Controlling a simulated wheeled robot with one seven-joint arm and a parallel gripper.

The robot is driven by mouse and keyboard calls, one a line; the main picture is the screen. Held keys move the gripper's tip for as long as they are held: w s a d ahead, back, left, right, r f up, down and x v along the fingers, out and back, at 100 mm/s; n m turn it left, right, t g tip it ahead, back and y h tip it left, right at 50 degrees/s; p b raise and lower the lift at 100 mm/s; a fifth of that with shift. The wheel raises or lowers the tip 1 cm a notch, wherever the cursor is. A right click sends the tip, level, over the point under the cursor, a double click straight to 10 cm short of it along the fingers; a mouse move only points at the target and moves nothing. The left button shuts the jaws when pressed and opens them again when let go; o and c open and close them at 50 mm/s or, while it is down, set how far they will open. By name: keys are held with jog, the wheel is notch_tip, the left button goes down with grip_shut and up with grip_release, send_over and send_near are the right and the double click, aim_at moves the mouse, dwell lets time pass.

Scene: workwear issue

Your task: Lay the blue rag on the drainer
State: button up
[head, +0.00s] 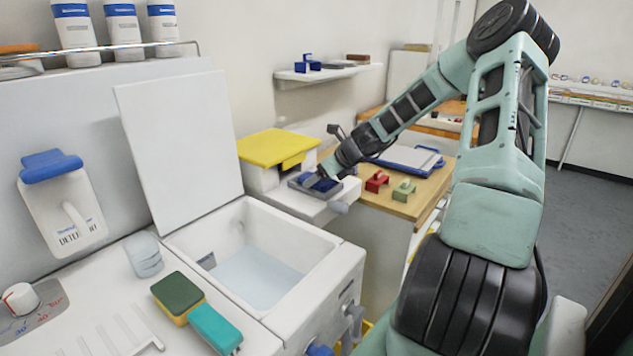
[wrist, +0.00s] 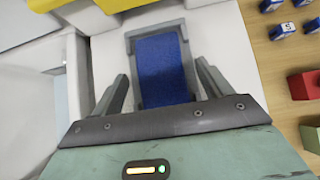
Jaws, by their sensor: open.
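A flat blue textured piece, which looks like the blue rag (wrist: 160,68), lies in a shallow grey tray (wrist: 134,38). In the head view the tray (head: 297,184) sits on a small white ledge right of the sink, and the blue piece (head: 326,185) is partly hidden by my gripper (head: 322,176). In the wrist view my gripper (wrist: 161,76) is open and empty, with a finger on each side of the blue piece. I cannot tell whether the fingers touch it. The white ribbed drainer (head: 118,338) is at the lower left, left of the sink.
A white sink (head: 262,275) with water lies between ledge and drainer, its white lid (head: 180,140) raised. Red (head: 377,181) and green (head: 404,190) blocks are on the wooden table.

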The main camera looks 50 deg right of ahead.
jog(key=shift+w+f, duration=0.25)
jog(key=c, duration=1.1)
jog(key=shift+c, duration=0.2)
jog(key=shift+r, duration=0.15)
